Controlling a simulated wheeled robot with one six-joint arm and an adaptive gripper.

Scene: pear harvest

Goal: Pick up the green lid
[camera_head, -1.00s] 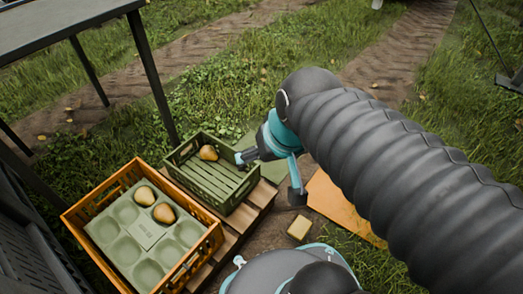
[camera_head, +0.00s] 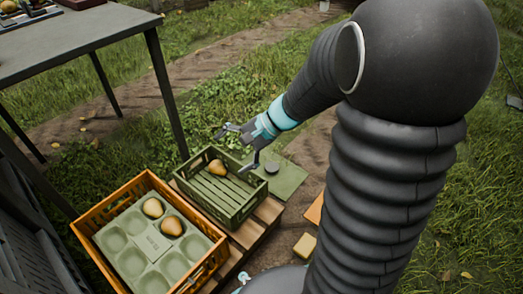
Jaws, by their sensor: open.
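The green lid (camera_head: 291,180) is a flat green panel on the ground just right of the green crate. A small dark round piece (camera_head: 272,168) sits on it. The crate and my gripper cover part of its left side. My gripper (camera_head: 234,149) is open and empty, with its fingers spread. In the picture it lies over the back right of the green crate, up and left of the lid. I cannot tell its exact height, and it does not appear to touch the lid.
The green crate (camera_head: 222,218) holds one pear (camera_head: 217,168) and stands on a wooden pallet (camera_head: 268,212). An orange crate (camera_head: 88,236) holds a tray with two pears. A yellow block (camera_head: 305,245) and an orange panel (camera_head: 315,208) lie nearby. A table (camera_head: 75,45) stands upper left.

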